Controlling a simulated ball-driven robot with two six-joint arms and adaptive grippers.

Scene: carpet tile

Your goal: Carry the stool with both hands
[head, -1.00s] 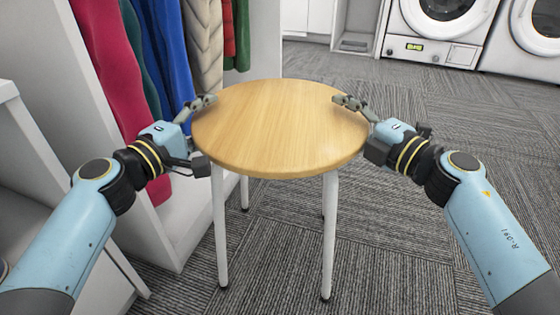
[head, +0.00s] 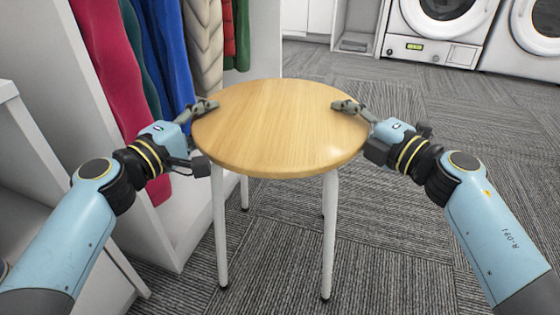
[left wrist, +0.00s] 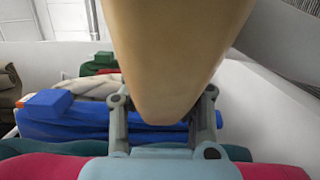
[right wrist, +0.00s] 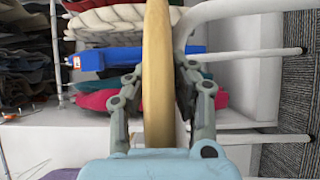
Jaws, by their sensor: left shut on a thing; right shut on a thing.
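The stool has a round, light wooden seat (head: 280,130) and white legs (head: 328,235). It stands upright in the middle of the head view, its feet apparently on the carpet. My left gripper (head: 204,107) is shut on the left rim of the seat. My right gripper (head: 348,106) is shut on the right rim. In the left wrist view the seat (left wrist: 175,50) lies between the fingers. In the right wrist view the seat (right wrist: 157,75) shows edge-on between the two fingers, with white legs to its right. The lower fingers are hidden under the seat in the head view.
An open white wardrobe with hanging clothes (head: 170,50) stands close on the left, near my left arm. White washing machines (head: 435,30) stand at the back right. The grey carpet (head: 430,120) is clear behind and to the right of the stool.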

